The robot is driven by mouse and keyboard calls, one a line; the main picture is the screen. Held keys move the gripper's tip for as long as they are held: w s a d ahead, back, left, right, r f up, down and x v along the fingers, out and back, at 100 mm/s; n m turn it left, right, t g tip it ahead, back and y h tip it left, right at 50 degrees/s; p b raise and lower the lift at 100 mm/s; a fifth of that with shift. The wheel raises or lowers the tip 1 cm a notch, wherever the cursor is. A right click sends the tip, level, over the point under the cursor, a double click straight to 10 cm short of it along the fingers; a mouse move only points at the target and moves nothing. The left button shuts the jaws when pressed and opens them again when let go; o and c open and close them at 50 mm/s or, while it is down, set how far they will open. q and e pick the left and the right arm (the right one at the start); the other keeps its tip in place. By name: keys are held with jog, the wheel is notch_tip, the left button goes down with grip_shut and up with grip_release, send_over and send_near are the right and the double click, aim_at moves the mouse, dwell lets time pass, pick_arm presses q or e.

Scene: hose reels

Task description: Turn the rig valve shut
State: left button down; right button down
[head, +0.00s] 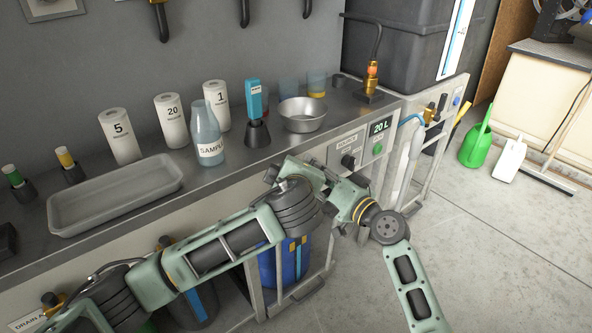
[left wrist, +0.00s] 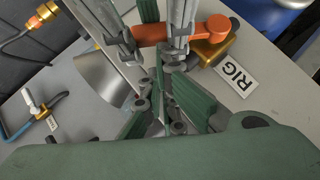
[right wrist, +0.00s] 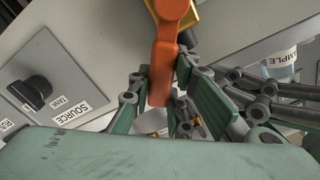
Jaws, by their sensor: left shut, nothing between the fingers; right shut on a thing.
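The rig valve shows in the left wrist view as an orange lever (left wrist: 200,31) on a gold body (left wrist: 216,52), beside a RIG label (left wrist: 235,74). In the right wrist view the orange lever (right wrist: 165,62) lies between the fingers of my right gripper (right wrist: 160,88), which is shut on it. My left gripper (left wrist: 161,100) is shut and empty, close to the lever and the right gripper's fingers. In the head view both grippers meet at the bench's front edge and hide the valve.
A black source knob (right wrist: 35,90) sits on the bench front panel. On the bench stand a metal bowl (head: 303,116), a sample bottle (head: 207,138), a grey tray (head: 115,195) and several paper-white cylinders. A blue drum (head: 285,262) stands below.

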jog(key=shift+f, duration=0.1)
pick_arm(q)
jog(key=shift+w+d+f, duration=0.25)
jog(key=shift+w+d, duration=0.05)
jog(key=shift+w, duration=0.1)
dwell(0.5)
jog(key=shift+d+r, duration=0.1)
pick_arm(e)
jog(key=c, duration=1.7)
grip_release()
pick_arm(q)
jog(key=shift+d, duration=0.1)
pick_arm(e)
jog(key=shift+o, duration=0.4)
jog(key=shift+r, duration=0.2)
